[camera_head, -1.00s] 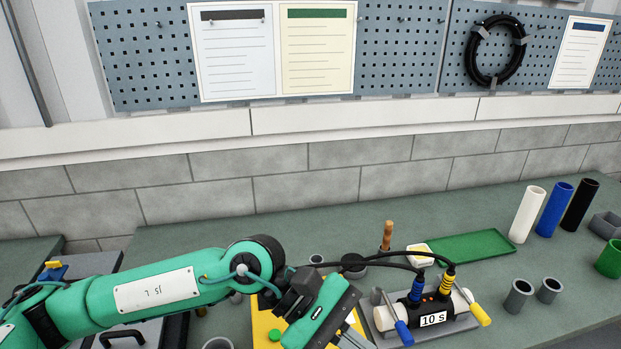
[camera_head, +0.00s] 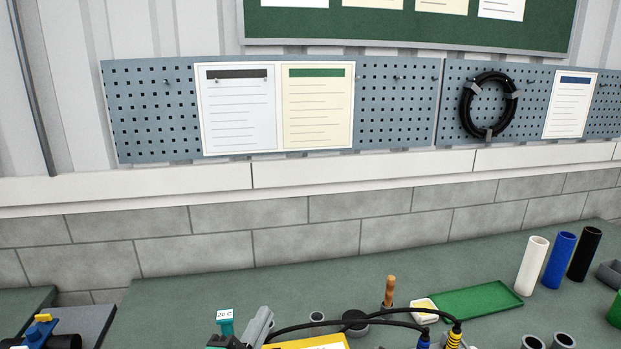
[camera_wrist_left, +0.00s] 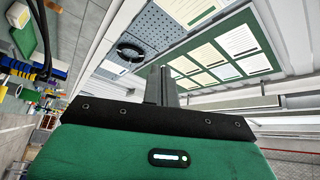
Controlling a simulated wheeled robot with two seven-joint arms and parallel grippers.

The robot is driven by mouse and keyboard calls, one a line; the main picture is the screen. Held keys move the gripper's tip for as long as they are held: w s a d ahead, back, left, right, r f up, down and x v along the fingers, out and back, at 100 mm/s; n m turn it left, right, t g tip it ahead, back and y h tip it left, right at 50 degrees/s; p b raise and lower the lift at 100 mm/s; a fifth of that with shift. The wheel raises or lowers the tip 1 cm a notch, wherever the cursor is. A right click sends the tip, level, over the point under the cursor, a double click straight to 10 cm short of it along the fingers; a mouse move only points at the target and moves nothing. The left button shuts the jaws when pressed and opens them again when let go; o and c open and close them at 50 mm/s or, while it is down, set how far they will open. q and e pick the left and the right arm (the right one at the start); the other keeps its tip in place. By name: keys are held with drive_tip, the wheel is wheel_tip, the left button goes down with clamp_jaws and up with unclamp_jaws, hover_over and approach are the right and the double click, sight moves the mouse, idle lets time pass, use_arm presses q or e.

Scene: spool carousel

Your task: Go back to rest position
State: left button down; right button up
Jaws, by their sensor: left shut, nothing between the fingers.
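My left gripper (camera_head: 258,325) shows at the bottom edge of the head view, its grey fingers pointing up over the bench. In the left wrist view its fingers (camera_wrist_left: 161,85) are together with nothing between them, pointing towards the wall and the green notice board. Most of my left arm is below the head view. My right gripper is in neither view.
The yellow panel (camera_head: 312,343), black cables (camera_head: 385,314), wooden-handled tool (camera_head: 389,290) and green tray (camera_head: 478,300) are near the gripper's right. White (camera_head: 532,266), blue (camera_head: 559,260) and black (camera_head: 584,253) tubes stand at right. The bench's back left is clear.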

use_arm(q)
drive_tip(key=s+a+f+n+g+y, duration=0.3)
drive_tip(key=s+a+f+n+g, duration=0.15)
drive_tip(key=f, duration=0.55)
drive_tip(key=s+a+f+n+g+y, duration=0.3)
drive_tip(key=a+f+n, duration=0.2)
drive_tip(key=f, duration=0.4)
drive_tip(key=s+a+f+n+g, duration=0.2)
drive_tip(key=s+a+f+g, duration=0.15)
drive_tip(key=s+f, duration=0.35)
drive_tip(key=s+a+f+n+g, duration=0.25)
drive_tip(key=s+f+g, duration=0.25)
drive_tip(key=s, duration=0.4)
wheel_tip(320, 180, down, 36)
drive_tip(key=r+g+b, duration=0.1)
drive_tip(key=b, duration=0.4)
drive_tip(key=s+a+f+b, duration=0.1)
drive_tip(key=s+f+b, duration=0.1)
drive_tip(key=s+f, duration=0.8)
drive_tip(key=s+a+f+g+b, duration=0.1)
drive_tip(key=s+f+b, duration=0.2)
drive_tip(key=s+f, duration=0.7)
wheel_tip(320, 180, down, 5)
drive_tip(key=shift+a+r+y, duration=0.2)
drive_tip(key=shift+a+y, duration=0.1)
drive_tip(key=shift+y, duration=0.1)
